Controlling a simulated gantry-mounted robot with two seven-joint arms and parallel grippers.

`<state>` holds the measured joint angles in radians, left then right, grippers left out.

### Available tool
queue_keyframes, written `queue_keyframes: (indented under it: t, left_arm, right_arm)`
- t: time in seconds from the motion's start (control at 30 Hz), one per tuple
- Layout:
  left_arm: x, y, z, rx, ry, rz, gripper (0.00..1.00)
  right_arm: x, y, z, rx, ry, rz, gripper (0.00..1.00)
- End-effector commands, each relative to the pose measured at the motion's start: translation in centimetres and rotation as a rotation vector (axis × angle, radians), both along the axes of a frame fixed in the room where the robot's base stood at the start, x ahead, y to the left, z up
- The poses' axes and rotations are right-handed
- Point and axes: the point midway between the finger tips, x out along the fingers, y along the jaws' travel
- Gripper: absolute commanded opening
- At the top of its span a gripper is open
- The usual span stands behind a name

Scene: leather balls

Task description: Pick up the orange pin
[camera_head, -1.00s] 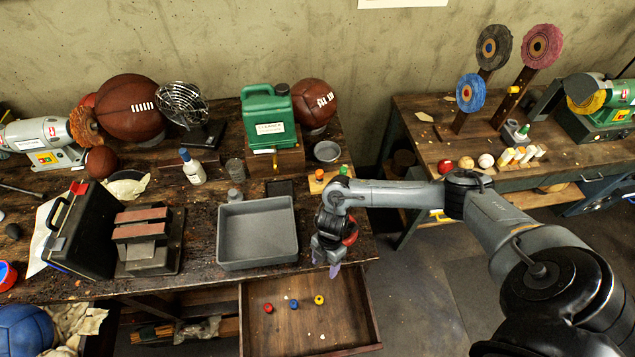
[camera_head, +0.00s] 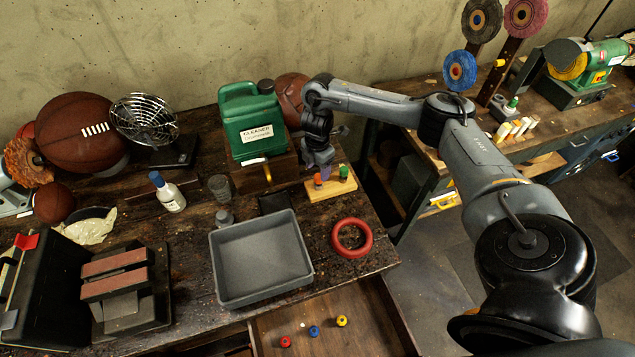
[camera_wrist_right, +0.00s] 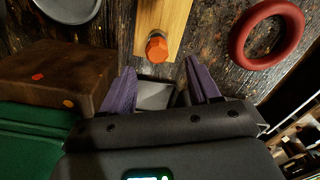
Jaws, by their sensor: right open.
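The orange pin (camera_head: 317,181) stands in a small wooden board (camera_head: 331,192) on the workbench, beside a green pin (camera_head: 343,172). My right gripper (camera_head: 328,166) is just behind the pins, pointing down. In the right wrist view the orange pin (camera_wrist_right: 157,47) stands on the board (camera_wrist_right: 171,18), ahead of the gripper (camera_wrist_right: 160,76). The two purple fingers are apart with nothing between them, and the pin lies beyond their tips. My left gripper is not in view.
A red ring (camera_head: 337,240) lies in front of the board. A grey tray (camera_head: 219,270) is to its left. The green cleaner can (camera_head: 246,118) on a wooden block (camera_head: 280,173) stands close left of the gripper. An open drawer (camera_head: 370,325) is below.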

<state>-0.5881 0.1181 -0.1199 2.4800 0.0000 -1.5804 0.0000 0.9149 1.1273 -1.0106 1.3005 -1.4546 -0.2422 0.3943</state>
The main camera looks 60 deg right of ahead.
Motion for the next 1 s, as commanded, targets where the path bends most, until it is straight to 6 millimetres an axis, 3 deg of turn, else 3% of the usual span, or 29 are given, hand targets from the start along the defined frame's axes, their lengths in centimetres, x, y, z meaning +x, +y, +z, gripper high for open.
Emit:
queue_keyframes:
  t: [0.27, 0.6, 0.9, 1.0]
  left_arm:
    - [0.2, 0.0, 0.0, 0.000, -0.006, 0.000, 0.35]
    - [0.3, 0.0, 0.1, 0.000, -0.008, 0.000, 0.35]
    - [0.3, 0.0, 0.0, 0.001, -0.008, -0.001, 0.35]
    - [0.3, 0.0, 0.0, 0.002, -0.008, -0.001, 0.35]
  right_arm:
    - [0.0, -0.2, -1.6, 0.000, 0.000, -0.001, 0.61]
    - [-0.1, -0.6, -5.5, 0.000, 0.000, 0.000, 0.61]
    - [-0.1, -0.6, -5.8, 0.000, -0.001, 0.001, 0.61]
    - [-0.1, -0.6, -5.8, 0.000, -0.001, 0.001, 0.47]
